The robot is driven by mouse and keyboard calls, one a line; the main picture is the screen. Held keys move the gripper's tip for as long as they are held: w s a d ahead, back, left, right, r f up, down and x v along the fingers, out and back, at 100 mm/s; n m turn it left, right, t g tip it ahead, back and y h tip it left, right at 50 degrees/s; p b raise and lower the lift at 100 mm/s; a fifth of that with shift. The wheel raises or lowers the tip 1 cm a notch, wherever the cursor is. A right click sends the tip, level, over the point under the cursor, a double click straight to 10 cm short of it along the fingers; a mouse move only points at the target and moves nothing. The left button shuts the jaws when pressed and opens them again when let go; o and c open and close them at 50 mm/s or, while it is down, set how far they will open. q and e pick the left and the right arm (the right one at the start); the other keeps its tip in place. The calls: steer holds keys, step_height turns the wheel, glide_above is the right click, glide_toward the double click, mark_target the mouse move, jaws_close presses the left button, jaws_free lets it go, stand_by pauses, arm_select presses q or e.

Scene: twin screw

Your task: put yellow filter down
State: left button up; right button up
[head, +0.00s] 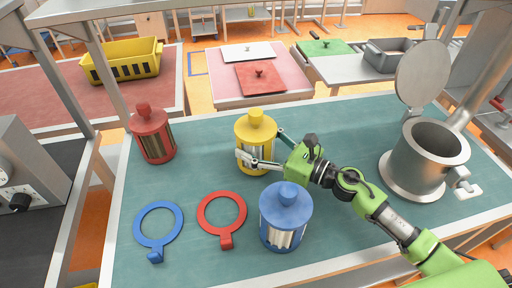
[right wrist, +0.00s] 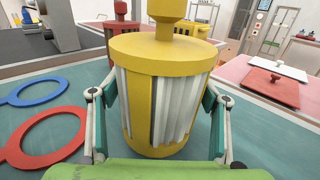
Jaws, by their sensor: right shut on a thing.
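The yellow filter (head: 256,132) is an upright yellow canister with pale pleats and a top knob, at the middle of the teal table (head: 330,120). My right gripper (head: 262,150) comes in from the right with a finger on each side of the filter's body. In the right wrist view, the yellow filter (right wrist: 165,90) fills the space between the fingers of my right gripper (right wrist: 158,110), which is shut on it. The filter's base appears at or very near the table top; I cannot tell whether it touches. My left gripper is not in view.
A red filter (head: 152,134) stands at the left and a blue filter (head: 286,215) at the front. A blue ring (head: 177,226) and a red ring (head: 241,214) lie flat front left. A metal housing (head: 425,165) with its lid raised stands at the right.

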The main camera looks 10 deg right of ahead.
steer(key=shift+f, duration=0.6)
steer(key=shift+f, duration=0.1)
steer(key=shift+f+b, duration=0.15)
steer(key=shift+b, duration=0.15)
steer(key=o, duration=1.4)
steer(key=shift+c, duration=0.2)
steer(key=shift+r+p, duration=0.25)
steer(key=shift+p, duration=0.1)
steer(key=b+v, duration=0.4)
steer(key=v, duration=0.7)
steer(key=shift+f, duration=0.15)
steer(key=shift+s+d+b, duration=0.3)
steer(key=shift+s+d, duration=0.05)
steer(key=shift+s, duration=0.05)
